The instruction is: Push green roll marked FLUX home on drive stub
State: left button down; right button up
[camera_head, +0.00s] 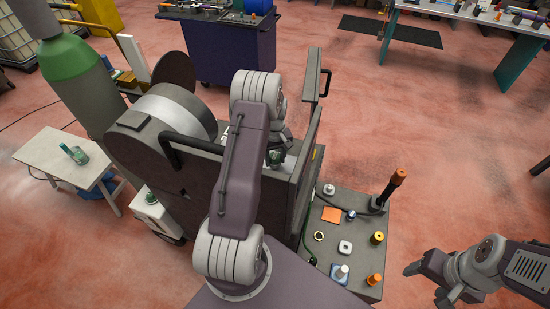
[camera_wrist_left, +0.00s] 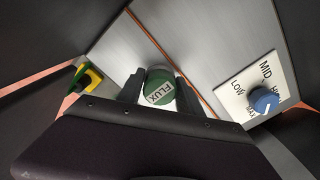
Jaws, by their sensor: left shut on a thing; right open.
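The green roll (camera_wrist_left: 158,88) with a white label reading FLUX sits between the two dark fingers of my left gripper (camera_wrist_left: 159,92) in the left wrist view. The gripper is shut on it, in front of a grey metal panel. In the head view a small green part of the roll (camera_head: 276,157) shows beside my left wrist, inside the open side of the grey machine (camera_head: 190,165). The drive stub is hidden, so I cannot tell how far the roll sits on it. My right gripper (camera_head: 424,285) is open and empty at the lower right, over the floor.
A blue knob (camera_wrist_left: 264,100) on a plate marked LOW, MID and HIGH is right of the roll. A yellow and green part (camera_wrist_left: 88,78) is at left. An open door panel (camera_head: 317,78) and a grey bench (camera_head: 365,225) with several small parts flank the machine.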

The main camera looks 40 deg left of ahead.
pick_arm(q)
jog(key=shift+f+b, duration=0.7)
jog(key=shift+f, duration=0.3)
jog(key=c, duration=0.7)
grip_release()
jog(key=shift+r, duration=0.1)
jog(key=shift+r, duration=0.3)
notch_tip(320, 180, up, 8)
jog(key=b, duration=0.3)
jog(key=shift+r, duration=0.25)
